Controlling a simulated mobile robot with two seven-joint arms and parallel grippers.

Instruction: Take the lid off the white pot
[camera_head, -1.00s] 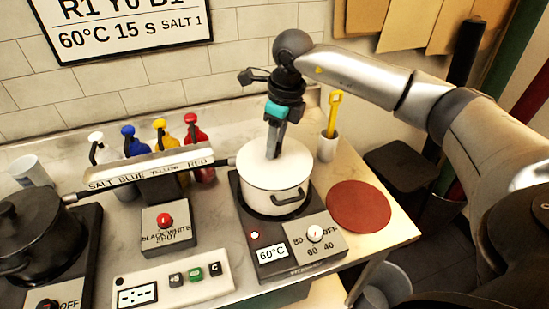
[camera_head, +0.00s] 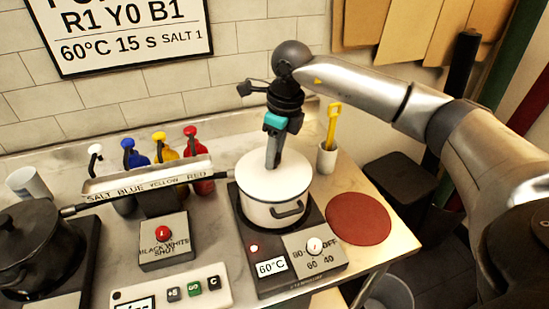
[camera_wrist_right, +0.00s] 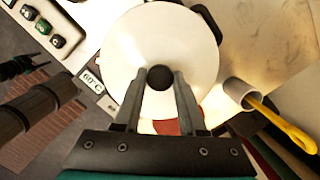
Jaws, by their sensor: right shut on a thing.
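The white pot (camera_head: 271,207) stands on the right hotplate, its dark handle facing the front. Its white lid (camera_head: 252,180) sits on top and looks level; it fills the middle of the right wrist view (camera_wrist_right: 125,50). My right gripper (camera_head: 272,164) reaches straight down onto the lid from above. In the wrist view its fingers (camera_wrist_right: 160,80) are shut on the round dark lid knob (camera_wrist_right: 160,77). I cannot see a gap between lid and pot rim.
A round red-brown mat (camera_head: 359,218) lies right of the hotplate (camera_head: 290,262). A white cup with a yellow tool (camera_head: 327,158) stands behind it. A labelled rack (camera_head: 148,178) and several bottles are left of the pot. A black pot (camera_head: 28,243) stands far left.

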